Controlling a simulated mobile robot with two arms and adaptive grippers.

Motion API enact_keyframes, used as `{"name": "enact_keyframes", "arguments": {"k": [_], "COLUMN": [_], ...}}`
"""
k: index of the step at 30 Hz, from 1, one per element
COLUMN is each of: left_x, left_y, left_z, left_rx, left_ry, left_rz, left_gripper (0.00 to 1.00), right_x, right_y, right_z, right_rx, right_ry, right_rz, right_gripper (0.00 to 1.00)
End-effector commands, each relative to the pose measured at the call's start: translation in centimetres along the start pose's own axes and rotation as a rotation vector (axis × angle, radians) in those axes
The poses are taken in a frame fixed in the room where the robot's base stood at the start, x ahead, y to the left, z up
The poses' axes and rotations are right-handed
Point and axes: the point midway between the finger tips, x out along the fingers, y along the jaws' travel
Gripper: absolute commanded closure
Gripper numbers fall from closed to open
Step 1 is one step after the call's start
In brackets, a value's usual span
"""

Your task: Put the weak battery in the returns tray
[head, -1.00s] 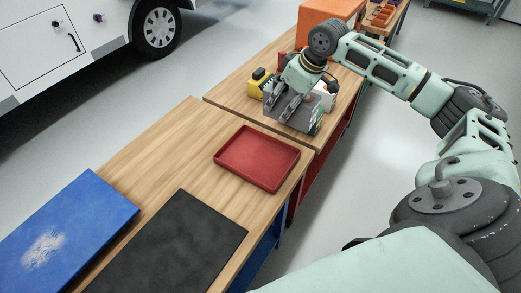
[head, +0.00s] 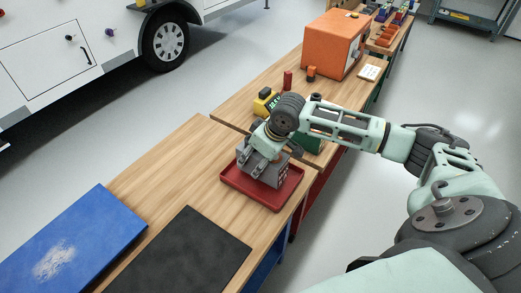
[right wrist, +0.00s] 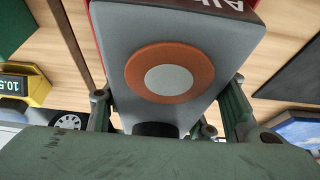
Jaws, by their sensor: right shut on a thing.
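A grey battery (head: 264,172) is in my right gripper (head: 262,158). The red tray (head: 284,200) on the near wooden table is directly under the battery; I cannot tell whether the battery touches its floor. In the right wrist view the grey battery (right wrist: 200,35) fills the middle, with an orange-brown ring around a grey disc and part of a dark red label with white letters. The fingers of my right gripper (right wrist: 168,112) lie on either side of it. My left gripper is not in view.
A yellow meter (head: 264,103) stands on the far table; its display (right wrist: 12,86) reads 10.5. A green block (head: 311,143) stands behind my right arm. An orange box (head: 333,44) is farther back. A black mat (head: 185,255) and a blue mat (head: 75,235) lie nearer.

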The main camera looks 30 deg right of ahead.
Motion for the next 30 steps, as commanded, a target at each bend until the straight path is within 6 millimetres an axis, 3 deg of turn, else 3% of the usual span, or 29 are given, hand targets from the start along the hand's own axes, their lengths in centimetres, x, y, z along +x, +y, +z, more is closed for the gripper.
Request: {"name": "enact_keyframes", "arguments": {"k": [6,17,18,24,30], "left_x": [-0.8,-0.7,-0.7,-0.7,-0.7], "left_y": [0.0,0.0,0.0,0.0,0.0], "left_z": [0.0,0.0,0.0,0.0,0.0], "left_rx": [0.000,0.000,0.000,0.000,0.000], "left_ry": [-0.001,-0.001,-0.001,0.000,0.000], "left_rz": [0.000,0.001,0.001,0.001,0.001], "left_gripper": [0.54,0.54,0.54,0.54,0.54], "right_x": [1.9,2.3,2.5,2.5,2.5], "right_y": [0.1,0.1,0.0,0.0,0.0], "right_z": [0.7,0.8,1.1,1.1,1.1], "right_rx": [0.001,-0.001,-0.001,-0.001,-0.001], "right_ry": [0.006,0.006,-0.001,-0.001,-0.001], "right_rz": [0.001,0.001,0.000,0.000,0.000], "right_gripper": [1.00,1.00,0.46,0.30,0.30]}}
